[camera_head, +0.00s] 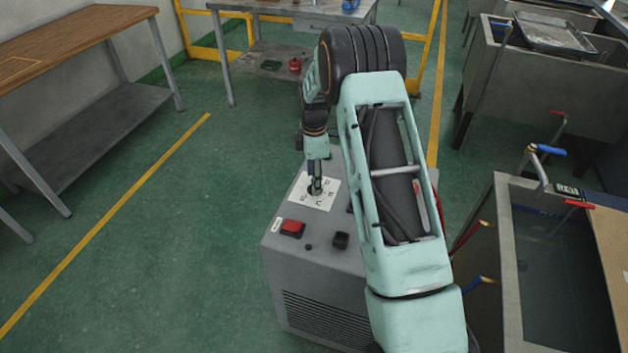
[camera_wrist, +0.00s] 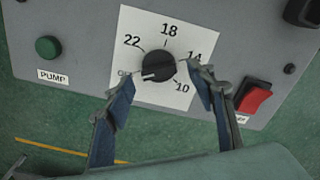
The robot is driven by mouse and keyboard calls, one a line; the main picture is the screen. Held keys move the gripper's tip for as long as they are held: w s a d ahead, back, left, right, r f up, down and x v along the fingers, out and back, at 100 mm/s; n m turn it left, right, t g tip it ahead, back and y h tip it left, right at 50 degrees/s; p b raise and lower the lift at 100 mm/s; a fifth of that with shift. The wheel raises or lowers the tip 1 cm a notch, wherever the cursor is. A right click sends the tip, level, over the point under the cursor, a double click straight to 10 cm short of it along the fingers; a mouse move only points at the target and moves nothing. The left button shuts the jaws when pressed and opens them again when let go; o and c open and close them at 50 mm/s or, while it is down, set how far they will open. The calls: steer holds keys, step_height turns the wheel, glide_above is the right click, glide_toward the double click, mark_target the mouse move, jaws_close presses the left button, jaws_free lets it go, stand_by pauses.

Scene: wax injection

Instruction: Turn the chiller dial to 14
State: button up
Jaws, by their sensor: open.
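The chiller (camera_head: 300,262) is a grey box with a white dial plate (camera_head: 327,198) on top. In the wrist view the black round chiller dial (camera_wrist: 160,64) sits on the plate (camera_wrist: 134,25), marked 10, 14, 18 and 22, with a partly hidden label at left. The dial's white mark points to the lower left, toward that label. My gripper (camera_wrist: 163,82) is open, its two blue-padded fingers on either side of the dial's near edge; contact cannot be told. In the head view my gripper (camera_head: 316,180) reaches down over the plate and hides most of the dial.
A red rocker switch (camera_wrist: 256,98) lies right of the plate, and a green PUMP button (camera_wrist: 48,48) left of it. A black knob (camera_head: 341,240) is on the chiller's top. A water tank (camera_head: 508,270) stands at right, a wooden bench (camera_head: 70,45) at left. Floor left is clear.

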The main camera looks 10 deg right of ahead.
steer(key=shift+f, duration=0.65)
steer(key=c, duration=1.2)
steer(key=shift+o, duration=0.2)
